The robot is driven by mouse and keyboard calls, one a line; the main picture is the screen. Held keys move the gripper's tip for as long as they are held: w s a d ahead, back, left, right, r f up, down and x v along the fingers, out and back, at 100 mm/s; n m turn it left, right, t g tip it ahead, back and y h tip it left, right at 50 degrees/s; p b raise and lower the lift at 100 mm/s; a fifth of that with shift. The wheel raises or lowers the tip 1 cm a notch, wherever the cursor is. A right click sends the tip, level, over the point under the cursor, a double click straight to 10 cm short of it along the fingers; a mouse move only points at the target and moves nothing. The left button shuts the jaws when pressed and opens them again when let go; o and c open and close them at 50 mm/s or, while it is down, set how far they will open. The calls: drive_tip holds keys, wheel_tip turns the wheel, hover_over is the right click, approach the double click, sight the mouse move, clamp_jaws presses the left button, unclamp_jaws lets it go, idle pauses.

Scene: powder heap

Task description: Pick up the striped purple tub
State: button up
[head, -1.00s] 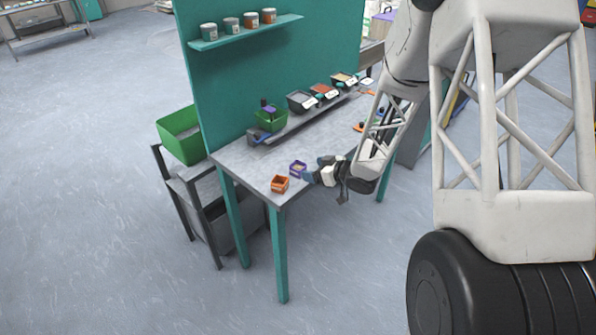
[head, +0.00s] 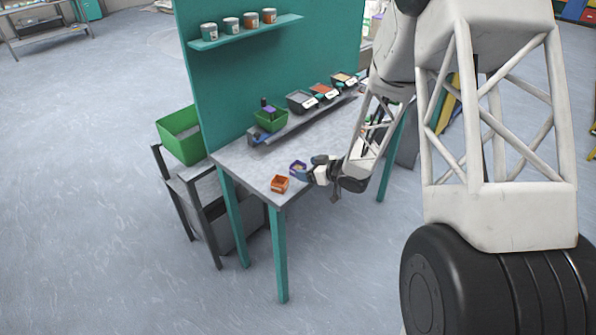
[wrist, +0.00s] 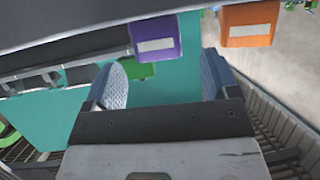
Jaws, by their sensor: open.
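The purple tub (head: 297,167) sits on the grey table near its front edge, just left of my gripper (head: 306,176). Its stripes are too small to make out. In the wrist view the purple tub (wrist: 155,38) shows a pale label on its side and lies beyond the fingers, between them and nearer the left one. My gripper (wrist: 165,82) is open with nothing between its fingers. In the head view its fingertips are close to the tub's right side; I cannot tell whether they touch it.
An orange tub (head: 280,184) stands close to the purple one, at the table's (head: 240,160) front corner. A green bin (head: 270,119) and several dark trays (head: 301,102) line the back. A teal panel (head: 270,65) rises behind. The table's left part is clear.

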sight(304, 168)
drive_tip(key=shift+w+a+f, duration=0.1)
drive_tip(key=shift+x, duration=2.35)
drive_tip(key=shift+f, duration=0.1)
drive_tip(key=shift+c, duration=0.5)
drive_tip(key=c, duration=0.9)
